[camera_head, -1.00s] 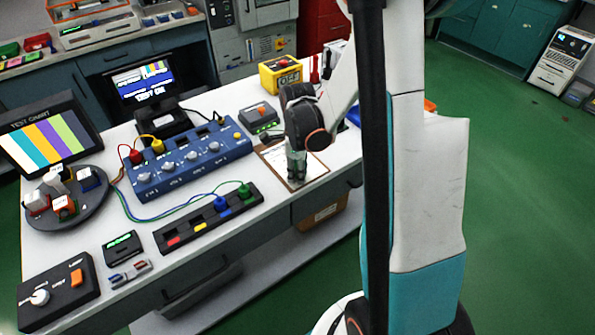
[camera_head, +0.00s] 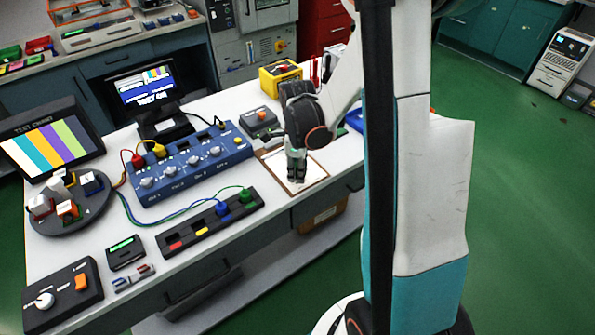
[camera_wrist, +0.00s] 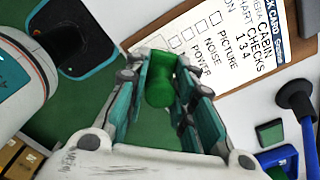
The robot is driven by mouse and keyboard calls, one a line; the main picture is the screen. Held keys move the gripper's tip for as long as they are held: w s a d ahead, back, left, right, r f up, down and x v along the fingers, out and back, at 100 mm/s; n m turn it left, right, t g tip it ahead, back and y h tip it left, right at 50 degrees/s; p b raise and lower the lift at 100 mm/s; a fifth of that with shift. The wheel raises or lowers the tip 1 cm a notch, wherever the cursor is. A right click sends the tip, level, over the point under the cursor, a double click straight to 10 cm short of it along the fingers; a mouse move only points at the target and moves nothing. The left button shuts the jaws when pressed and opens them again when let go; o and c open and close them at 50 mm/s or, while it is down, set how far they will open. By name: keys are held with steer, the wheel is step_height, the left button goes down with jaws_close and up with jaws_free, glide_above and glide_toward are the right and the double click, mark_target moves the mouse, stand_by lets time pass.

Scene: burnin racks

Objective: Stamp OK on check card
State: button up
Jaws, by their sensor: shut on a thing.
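My gripper (camera_head: 296,172) points down over the check card (camera_head: 314,170), which lies on a brown clipboard (camera_head: 293,192) at the bench's right front edge. In the wrist view my gripper (camera_wrist: 165,95) is shut on a green round-ended piece, seemingly the stamp (camera_wrist: 159,80). Its lower end is hidden, so I cannot tell whether it touches the card. The card (camera_wrist: 203,45) also shows in the wrist view, with headings and empty boxes beside PICTURE, NOISE and POWER. Part of it is hidden by the fingers, and I see no OK mark on the visible part.
Behind the clipboard stand a grey box with an orange button (camera_head: 260,118) and a yellow box (camera_head: 279,74). The blue switch panel (camera_head: 187,163) with plugged cables is to the left. A blue tray (camera_head: 354,120) is right of my gripper. Green floor lies beyond the edge.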

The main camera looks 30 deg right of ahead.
steer(key=shift+r+p, duration=1.35)
steer(key=shift+r, duration=0.85)
